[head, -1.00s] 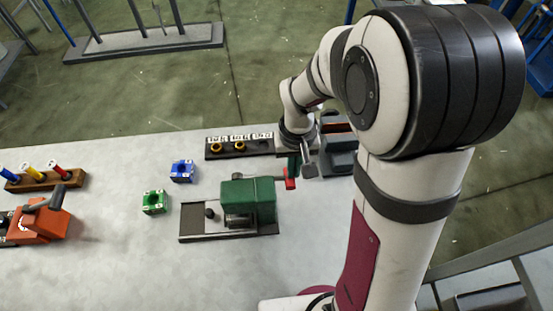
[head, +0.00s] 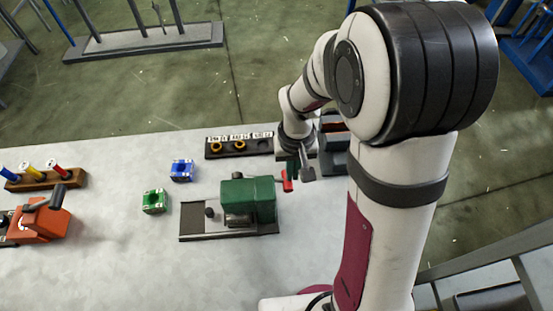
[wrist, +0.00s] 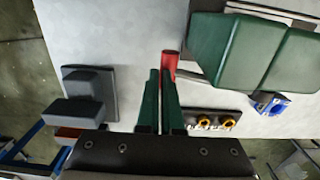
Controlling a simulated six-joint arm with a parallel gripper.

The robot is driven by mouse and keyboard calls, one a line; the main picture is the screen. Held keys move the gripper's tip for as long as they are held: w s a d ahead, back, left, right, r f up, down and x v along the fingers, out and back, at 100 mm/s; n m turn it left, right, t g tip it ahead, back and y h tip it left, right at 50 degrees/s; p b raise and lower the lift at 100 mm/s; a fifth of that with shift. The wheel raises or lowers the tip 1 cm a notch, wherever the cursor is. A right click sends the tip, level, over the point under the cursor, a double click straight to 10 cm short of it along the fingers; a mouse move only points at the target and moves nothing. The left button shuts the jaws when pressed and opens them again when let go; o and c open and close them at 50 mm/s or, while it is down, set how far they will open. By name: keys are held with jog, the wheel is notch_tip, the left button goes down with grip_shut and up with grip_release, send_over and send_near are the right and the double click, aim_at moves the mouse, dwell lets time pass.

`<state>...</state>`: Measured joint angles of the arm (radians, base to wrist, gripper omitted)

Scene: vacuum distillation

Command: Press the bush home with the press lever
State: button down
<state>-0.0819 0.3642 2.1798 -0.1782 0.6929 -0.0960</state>
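The green press (head: 248,197) stands on a dark base in the middle of the bench. Its lever ends in a red grip (head: 287,186) on the right side. The lever grip also shows in the wrist view (wrist: 170,64), on a thin rod running toward the green press body (wrist: 235,48). My gripper (wrist: 161,74) has green fingers close together with only a narrow gap and nothing visible between them. Its fingertips are right at the red grip, which lies beyond the right fingertip; contact cannot be told. The bush cannot be made out in the press.
A blue block (head: 181,171) and a green block (head: 154,202) sit left of the press. A dark rack (head: 235,146) with yellow rings stands behind it. A grey device (head: 334,157) is at right. An orange device (head: 40,222) and a wooden tube rack (head: 45,180) are at far left.

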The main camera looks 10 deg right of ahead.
notch_tip(320, 180, up, 13)
dwell(0.8)
dwell(0.5)
jog(key=s+m+y, duration=0.1)
jog(key=s+m, duration=0.4)
jog(key=s, duration=1.3)
jog(key=shift+s+a+m+y, duration=0.3)
jog(key=shift+s+a+y, duration=0.1)
jog(key=shift+a, duration=0.05)
